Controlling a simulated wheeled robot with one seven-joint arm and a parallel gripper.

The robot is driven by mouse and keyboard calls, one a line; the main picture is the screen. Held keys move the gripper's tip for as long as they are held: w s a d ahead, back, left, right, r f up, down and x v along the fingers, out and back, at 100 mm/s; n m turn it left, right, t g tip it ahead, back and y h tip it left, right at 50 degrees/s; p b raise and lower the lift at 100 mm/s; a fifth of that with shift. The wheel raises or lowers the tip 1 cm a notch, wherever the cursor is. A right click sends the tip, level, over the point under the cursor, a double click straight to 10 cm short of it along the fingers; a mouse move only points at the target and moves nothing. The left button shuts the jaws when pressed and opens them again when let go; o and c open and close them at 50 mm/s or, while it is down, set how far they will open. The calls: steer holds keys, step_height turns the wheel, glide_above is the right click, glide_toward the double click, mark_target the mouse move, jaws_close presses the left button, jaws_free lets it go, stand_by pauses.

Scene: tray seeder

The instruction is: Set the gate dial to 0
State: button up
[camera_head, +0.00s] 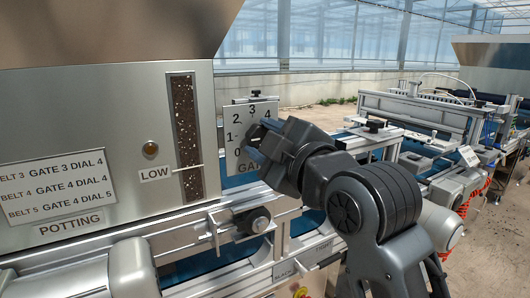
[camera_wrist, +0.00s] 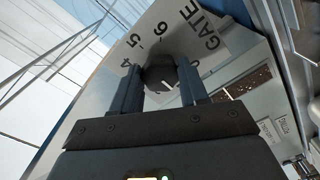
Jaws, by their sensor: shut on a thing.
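In the wrist view the plate (camera_wrist: 212,52) shows 4, 5, 6 and the word GATE. The dark round dial knob (camera_wrist: 162,76) sits between the two fingers of my gripper (camera_wrist: 160,82), which are shut on it. A short white mark shows on the knob, but I cannot tell which number it points to.
A settings sign (camera_head: 57,187) reads belt 3 gate 3 dial 4, belt 4 gate 4 dial 4, belt 5 gate 4 dial 5. A clamp knob (camera_head: 258,221) on a rail stands below.

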steer(key=shift+f+n+b, duration=0.1)
steer(key=shift+n+b, duration=2.7)
steer(key=shift+n, duration=1.5)
steer(key=o, duration=1.1)
steer(key=shift+c, duration=0.2)
steer(key=shift+s, duration=0.1)
steer(key=v, duration=0.7)
steer(key=shift+s+d+b, duration=0.2)
steer(key=shift+s+b, duration=0.1)
steer(key=shift+b, duration=0.05)
